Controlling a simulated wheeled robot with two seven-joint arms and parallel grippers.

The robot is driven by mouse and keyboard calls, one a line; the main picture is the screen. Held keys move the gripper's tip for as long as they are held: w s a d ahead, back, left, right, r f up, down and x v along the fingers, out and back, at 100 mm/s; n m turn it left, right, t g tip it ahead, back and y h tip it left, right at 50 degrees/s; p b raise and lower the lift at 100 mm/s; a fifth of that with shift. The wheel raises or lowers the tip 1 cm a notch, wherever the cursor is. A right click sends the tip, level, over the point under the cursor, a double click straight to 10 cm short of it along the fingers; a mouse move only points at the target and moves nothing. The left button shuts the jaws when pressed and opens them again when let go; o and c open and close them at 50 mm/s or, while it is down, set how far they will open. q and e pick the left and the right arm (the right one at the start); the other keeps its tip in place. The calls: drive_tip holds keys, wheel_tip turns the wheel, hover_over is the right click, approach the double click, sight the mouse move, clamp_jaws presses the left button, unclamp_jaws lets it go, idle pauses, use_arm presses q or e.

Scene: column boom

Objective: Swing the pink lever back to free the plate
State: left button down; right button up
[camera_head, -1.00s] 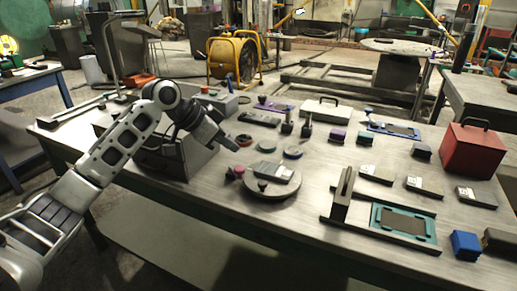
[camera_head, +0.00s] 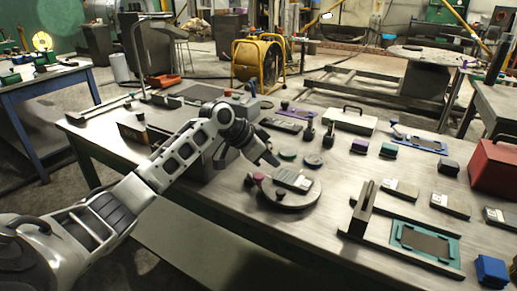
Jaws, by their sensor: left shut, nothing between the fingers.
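The pink knob of the lever (camera_head: 258,177) shows at the left rim of a round grey disc (camera_head: 295,204) on the workbench. A flat grey plate (camera_head: 292,180) with a lighter patch lies on the disc, and a small dark knob (camera_head: 280,195) stands in front of it. My left gripper (camera_head: 270,160) is shut and empty, pointing down just behind and slightly right of the pink knob. It appears apart from the knob, though the exact gap is hard to tell. The lever's arm is too small to make out. My right gripper is not in view.
A teal-framed panel (camera_head: 398,241) with a dark upright post (camera_head: 362,210) stands at right. Small round pieces (camera_head: 313,160) and dark upright pegs (camera_head: 309,133) lie behind the disc. A red box (camera_head: 497,167) is at far right. Bare bench surface lies between disc and panel.

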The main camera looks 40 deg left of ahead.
use_arm(q)
drive_tip(key=shift+x, duration=1.1)
drive_tip(key=shift+s+a+f+p, duration=0.15)
drive_tip(key=shift+s+a+p, duration=0.1)
drive_tip(key=shift+s+a, duration=0.3)
drive_tip(key=shift+s+a+f+p, duration=0.2)
drive_tip(key=shift+s+a, duration=0.1)
drive_tip(key=shift+s, duration=0.35)
drive_tip(key=shift+s+a+f, duration=0.1)
drive_tip(key=shift+s+a, duration=0.05)
drive_tip(key=shift+s, duration=0.15)
drive_tip(key=shift+m, duration=0.3)
